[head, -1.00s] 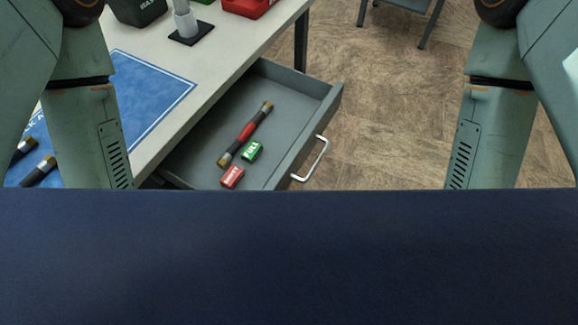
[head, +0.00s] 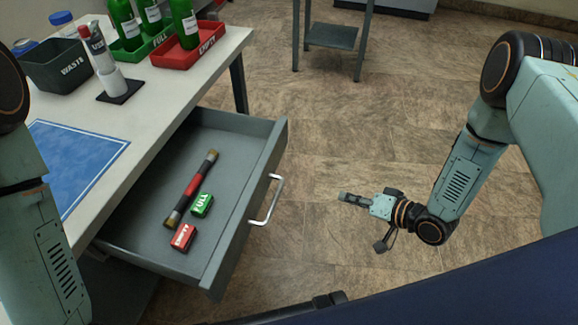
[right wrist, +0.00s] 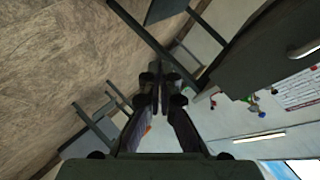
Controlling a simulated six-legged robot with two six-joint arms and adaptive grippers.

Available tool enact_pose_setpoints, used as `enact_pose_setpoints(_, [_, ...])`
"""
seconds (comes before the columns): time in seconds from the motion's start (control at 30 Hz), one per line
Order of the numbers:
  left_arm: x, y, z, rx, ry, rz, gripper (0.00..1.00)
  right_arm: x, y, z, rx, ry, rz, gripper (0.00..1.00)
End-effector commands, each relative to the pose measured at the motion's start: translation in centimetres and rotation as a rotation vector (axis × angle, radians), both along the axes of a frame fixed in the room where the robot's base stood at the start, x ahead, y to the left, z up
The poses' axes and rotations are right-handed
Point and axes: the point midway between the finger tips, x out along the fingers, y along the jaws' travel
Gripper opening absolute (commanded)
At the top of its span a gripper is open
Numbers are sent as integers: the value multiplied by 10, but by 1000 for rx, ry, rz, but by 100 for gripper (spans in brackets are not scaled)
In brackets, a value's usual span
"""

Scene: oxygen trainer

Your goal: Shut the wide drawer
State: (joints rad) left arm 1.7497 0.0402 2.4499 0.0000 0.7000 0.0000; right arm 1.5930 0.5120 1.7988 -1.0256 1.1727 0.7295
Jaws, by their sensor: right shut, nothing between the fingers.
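The wide drawer (head: 265,160) is grey and stands pulled out from under the white-topped table, its front facing right in the head view. A pale bar handle (head: 268,200) is on its front. Inside lie a black and red rod with brass-coloured ends (head: 190,187), a green FULL block (head: 202,205) and a red EMPTY block (head: 183,238). My right gripper (head: 345,197) is shut and empty, to the right of the handle and apart from it. Its closed fingers show in the right wrist view (right wrist: 160,82). My left gripper is out of view.
On the table (head: 190,90) stand a dark WASTE bin (head: 65,67), a red EMPTY tray (head: 200,50), a green FULL tray (head: 160,42) with bottles, and a blue mat (head: 75,155). A grey stand (head: 332,37) is behind. Floor between drawer and right gripper is clear.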

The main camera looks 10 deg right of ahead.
Motion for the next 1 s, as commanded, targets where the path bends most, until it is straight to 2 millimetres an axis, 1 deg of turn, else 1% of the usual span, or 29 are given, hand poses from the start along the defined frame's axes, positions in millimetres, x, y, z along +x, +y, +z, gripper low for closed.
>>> enact_pose_setpoints(0.03, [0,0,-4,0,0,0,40,11,-6,8,79,-44,14,0])
enact_pose_setpoints(0.1, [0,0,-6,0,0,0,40,20,-7,26,205,-80,57,0])
enact_pose_setpoints(0.17, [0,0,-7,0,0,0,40,22,-6,42,317,-89,110,0])
enact_pose_setpoints(0.2, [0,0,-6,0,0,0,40,22,-4,53,389,-81,148,0])
enact_pose_setpoints(0.3, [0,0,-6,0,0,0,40,16,5,75,548,-26,240,0])
enact_pose_setpoints(0.4, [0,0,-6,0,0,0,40,6,13,87,670,52,283,0])
enact_pose_setpoints(0.5, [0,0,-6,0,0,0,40,3,15,93,744,107,279,0])
enact_pose_setpoints(0.67, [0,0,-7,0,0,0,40,6,20,93,772,137,267,0])
enact_pose_setpoints(0.77, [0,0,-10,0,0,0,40,12,31,92,772,138,269,0])
enact_pose_setpoints(1.0, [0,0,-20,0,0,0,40,34,69,92,770,137,270,0])
